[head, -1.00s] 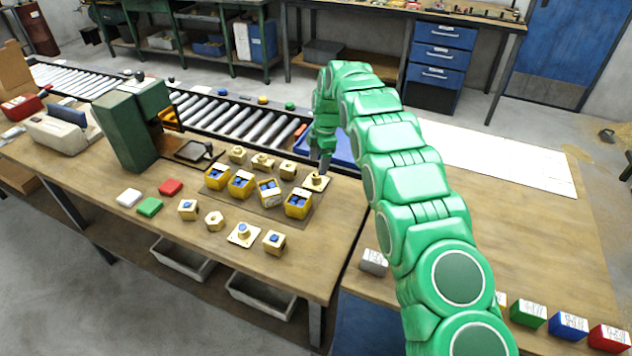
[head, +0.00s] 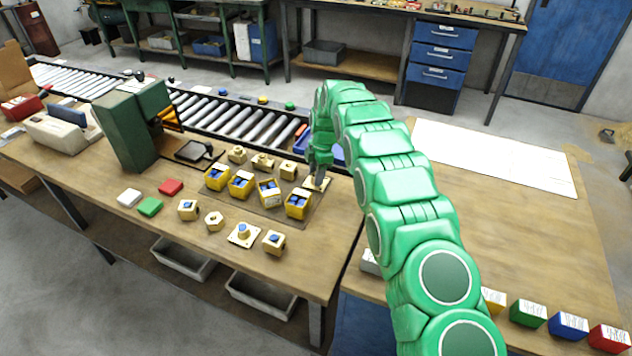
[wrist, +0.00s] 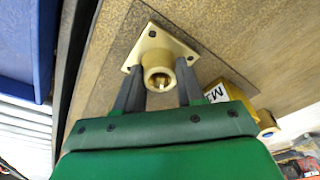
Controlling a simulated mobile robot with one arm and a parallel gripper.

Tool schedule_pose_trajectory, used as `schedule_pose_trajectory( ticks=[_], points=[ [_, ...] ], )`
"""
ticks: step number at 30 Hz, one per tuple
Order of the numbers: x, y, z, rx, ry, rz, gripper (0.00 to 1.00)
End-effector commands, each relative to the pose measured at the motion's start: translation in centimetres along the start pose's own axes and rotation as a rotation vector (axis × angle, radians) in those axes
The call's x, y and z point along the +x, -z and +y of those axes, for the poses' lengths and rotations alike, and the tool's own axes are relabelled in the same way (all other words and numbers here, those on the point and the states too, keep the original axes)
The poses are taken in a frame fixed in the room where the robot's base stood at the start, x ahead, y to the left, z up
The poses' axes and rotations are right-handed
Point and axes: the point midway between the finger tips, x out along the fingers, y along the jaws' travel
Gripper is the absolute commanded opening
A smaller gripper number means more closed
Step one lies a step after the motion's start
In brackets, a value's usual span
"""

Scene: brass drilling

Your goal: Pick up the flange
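The brass flange (wrist: 151,40) has a square plate with corner holes and a round hub with a bore. In the head view the flange (head: 311,186) lies at the back right corner of the brown mat, partly hidden by my gripper (head: 319,178). In the wrist view my gripper (wrist: 160,70) is open, with one dark finger on each side of the hub; I cannot tell whether they touch it. A similar flange with a blue centre (head: 243,235) lies nearer the front of the bench.
Yellow boxes with blue contents (head: 298,204) stand close beside the flange, one with a label. Several brass parts (head: 288,169) stand behind them.

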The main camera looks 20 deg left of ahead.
Motion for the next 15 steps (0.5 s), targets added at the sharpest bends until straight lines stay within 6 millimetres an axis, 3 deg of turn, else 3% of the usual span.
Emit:
schedule_pose_trajectory(
  ticks=[1,7,15],
  points=[
    [0.0,0.0,0.0,0.0,0.0,0.0,0.3],
    [0.0,-0.01,-0.01,0.0,0.0,0.0,0.0],
    [-0.01,-0.01,-0.01,0.0,0.0,0.0,0.0]
  ],
)
